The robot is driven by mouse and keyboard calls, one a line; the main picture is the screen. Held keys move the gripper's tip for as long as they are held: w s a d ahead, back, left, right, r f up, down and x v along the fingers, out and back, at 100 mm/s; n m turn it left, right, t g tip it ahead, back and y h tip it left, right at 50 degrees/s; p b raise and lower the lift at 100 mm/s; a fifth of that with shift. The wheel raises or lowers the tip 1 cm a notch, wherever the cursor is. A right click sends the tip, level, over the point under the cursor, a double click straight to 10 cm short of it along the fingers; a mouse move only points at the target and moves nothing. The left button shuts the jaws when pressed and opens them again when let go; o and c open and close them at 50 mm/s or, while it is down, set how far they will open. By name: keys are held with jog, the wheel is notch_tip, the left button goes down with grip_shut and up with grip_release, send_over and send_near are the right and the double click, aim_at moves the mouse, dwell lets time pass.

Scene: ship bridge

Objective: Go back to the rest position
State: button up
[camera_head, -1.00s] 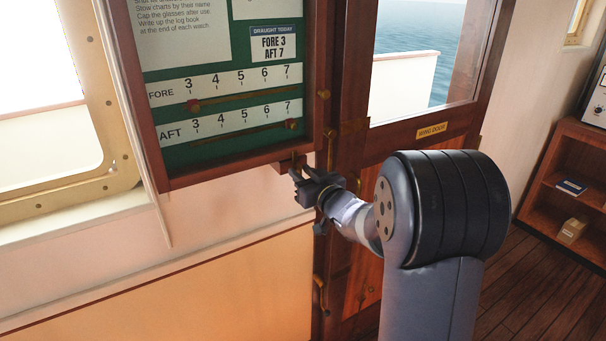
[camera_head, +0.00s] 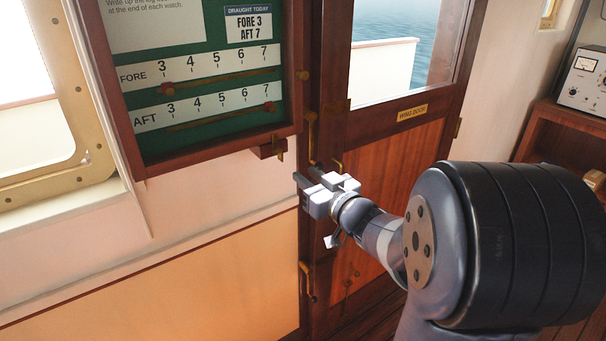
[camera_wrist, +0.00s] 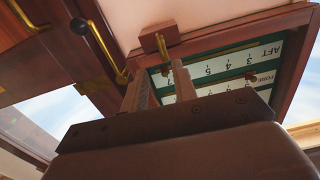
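My gripper (camera_head: 316,186) is in front of the wing door's frame, below and to the right of the board's lower right corner. In the wrist view its two fingers (camera_wrist: 160,85) stand apart with nothing between them. The green draught board (camera_head: 215,68) hangs on the wall in a wooden case. Its FORE slider (camera_head: 165,89) is at 3 and its AFT slider (camera_head: 269,107) is at 7. The draught card (camera_head: 248,24) reads FORE 3, AFT 7. A small wooden block with a brass catch (camera_head: 271,148) is under the case.
The wing door (camera_head: 385,185) has brass handles (camera_head: 310,138) close to my gripper. A window frame (camera_head: 75,150) is at the left. A shelf (camera_head: 560,140) with a metered instrument (camera_head: 585,80) is at the right. The wall below the board is clear.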

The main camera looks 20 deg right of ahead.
dwell(0.3)
jog(key=p+x, duration=0.2)
jog(key=x, duration=0.8)
jog(key=shift+w, duration=0.4)
jog(key=shift+s, duration=0.15)
